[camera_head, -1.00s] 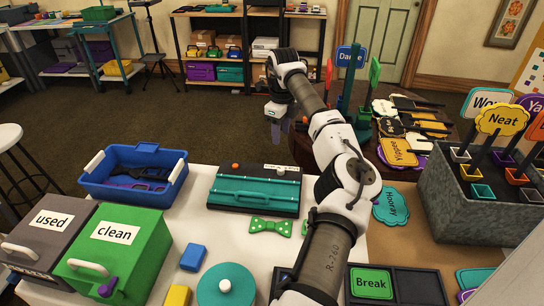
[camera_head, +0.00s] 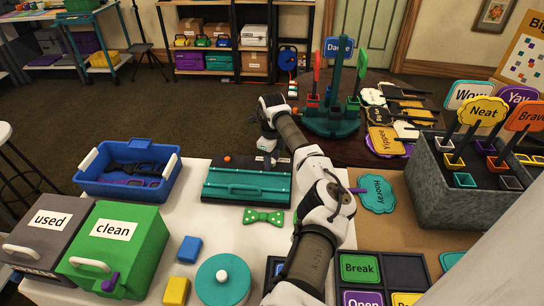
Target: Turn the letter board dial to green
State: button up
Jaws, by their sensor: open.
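My gripper (camera_head: 267,158) is open and empty and points down by the back edge of a dark and teal flat case (camera_head: 247,187). I cannot tell whether it touches the case. A small orange knob (camera_head: 227,158) sits at the case's back left. A dark board (camera_head: 400,272) at the bottom right has compartments with a green tile reading "Break" (camera_head: 360,268) and a purple tile reading "Open" (camera_head: 362,298). My arm covers part of its left side. I cannot make out a dial marked as the letter board's, or its setting.
A blue tray (camera_head: 128,172), a green "clean" box (camera_head: 118,252) and a grey "used" box (camera_head: 45,235) stand at left. A green bow tie (camera_head: 263,216) and teal round lid (camera_head: 224,280) lie near my arm. A grey sign holder (camera_head: 440,195) stands at right.

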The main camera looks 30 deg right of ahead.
jog(key=shift+c, duration=0.3)
grip_shut()
jog(key=shift+m, duration=0.3)
jog(key=m+p, duration=0.3)
jog(key=m, duration=0.2)
jog(key=shift+r+m, duration=0.15)
jog(key=shift+m, duration=0.15)
jog(key=m+p, duration=0.2)
jog(key=m, duration=0.3)
jog(key=shift+m, duration=0.3)
jog(key=shift+o, duration=0.3)
grip_release()
jog(key=shift+f, duration=0.2)
